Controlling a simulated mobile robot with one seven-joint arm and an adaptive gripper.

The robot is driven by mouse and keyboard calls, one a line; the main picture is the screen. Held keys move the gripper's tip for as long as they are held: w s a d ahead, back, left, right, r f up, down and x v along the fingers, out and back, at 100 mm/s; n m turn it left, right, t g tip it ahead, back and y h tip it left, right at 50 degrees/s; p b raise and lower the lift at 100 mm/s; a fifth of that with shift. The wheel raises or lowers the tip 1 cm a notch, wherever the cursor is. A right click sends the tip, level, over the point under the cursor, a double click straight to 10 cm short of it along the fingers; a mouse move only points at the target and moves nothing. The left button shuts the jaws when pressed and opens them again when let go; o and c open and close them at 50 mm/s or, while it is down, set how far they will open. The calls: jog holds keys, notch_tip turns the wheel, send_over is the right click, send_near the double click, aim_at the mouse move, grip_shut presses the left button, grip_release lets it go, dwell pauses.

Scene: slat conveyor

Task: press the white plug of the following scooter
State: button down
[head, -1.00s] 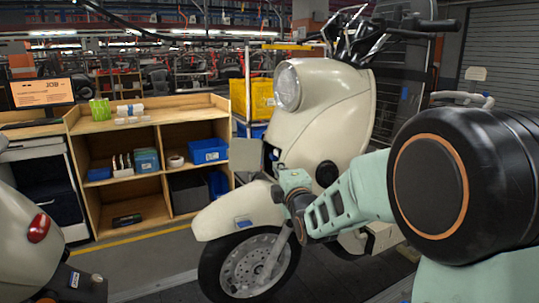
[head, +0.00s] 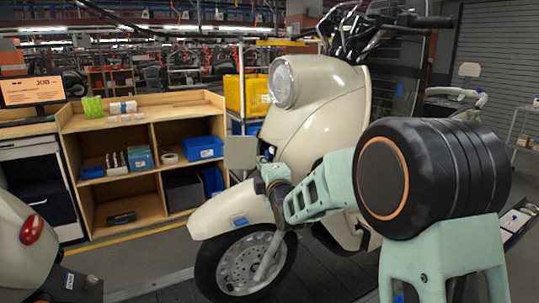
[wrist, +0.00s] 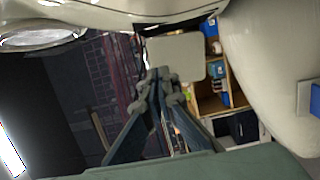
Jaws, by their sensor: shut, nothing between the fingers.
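The cream scooter (head: 320,110) stands upright with its round headlight (head: 284,85) facing left. Its front fender (head: 222,213) carries a blue patch, and it also shows at the right of the wrist view (wrist: 265,65). My gripper (wrist: 157,74) is shut and empty between the headlight and fender. Contact cannot be told. I cannot make out a white plug.
Another cream scooter's rear (head: 25,235) with a red lamp is at the lower left. A wooden shelf (head: 150,150) with blue bins stands behind. A yellow crate (head: 252,95) is on a rack. The floor between shelf and front wheel (head: 245,265) is clear.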

aim_at(274, 150)
jog(key=shift+w+d+p, duration=0.1)
jog(key=shift+w+d, duration=0.15)
jog(key=shift+w, duration=0.95)
jog(key=shift+w+d+p, duration=0.15)
jog(key=shift+w+d, duration=0.15)
jog(key=shift+w, duration=0.85)
jog(key=shift+w+d+p, duration=0.1)
jog(key=shift+w+d, duration=0.15)
jog(key=shift+w, duration=0.95)
